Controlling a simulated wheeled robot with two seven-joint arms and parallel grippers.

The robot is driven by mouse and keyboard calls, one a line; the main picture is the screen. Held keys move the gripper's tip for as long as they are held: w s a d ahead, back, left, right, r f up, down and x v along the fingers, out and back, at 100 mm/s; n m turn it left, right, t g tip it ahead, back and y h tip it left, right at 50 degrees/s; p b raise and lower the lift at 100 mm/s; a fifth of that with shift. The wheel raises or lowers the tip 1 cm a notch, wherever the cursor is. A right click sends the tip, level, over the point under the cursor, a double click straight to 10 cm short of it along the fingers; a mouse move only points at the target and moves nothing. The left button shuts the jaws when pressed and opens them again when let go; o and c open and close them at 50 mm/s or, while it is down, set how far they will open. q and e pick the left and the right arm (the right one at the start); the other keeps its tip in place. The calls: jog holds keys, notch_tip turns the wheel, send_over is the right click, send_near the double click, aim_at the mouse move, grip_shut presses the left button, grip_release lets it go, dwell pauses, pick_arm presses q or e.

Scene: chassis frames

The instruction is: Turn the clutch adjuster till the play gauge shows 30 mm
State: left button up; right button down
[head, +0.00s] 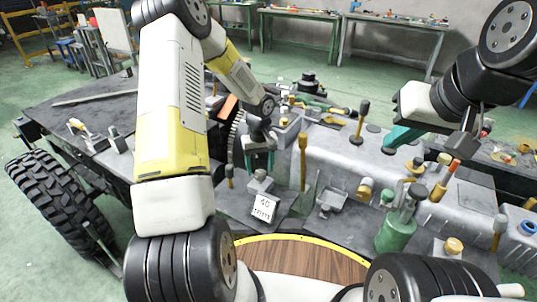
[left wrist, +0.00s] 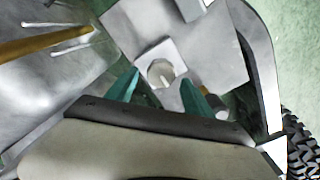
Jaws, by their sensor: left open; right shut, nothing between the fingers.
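The play gauge (head: 265,208) is a small white plate that reads 40, with a smaller line below too small to read. Just behind it is a grey block with a knob (head: 260,181), which looks like the clutch adjuster. In the left wrist view this pale rounded knob (left wrist: 161,73) on a square base appears between my teal fingertips. My left gripper (head: 258,160) is open above the knob, and I see no contact. My right gripper (head: 399,137) is shut and empty over the grey casing at the right, away from the adjuster.
Upright yellow-handled levers (head: 302,160) stand close to the right of my left gripper. A green bottle-like container (head: 394,233) stands at the right front. A large tyre (head: 50,200) is at the left. Workbenches (head: 390,32) stand at the back.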

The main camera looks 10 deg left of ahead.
pick_arm(q)
jog(key=shift+f, duration=0.6)
jog(key=shift+c, duration=0.2)
grip_shut()
jog(key=shift+m, duration=0.3)
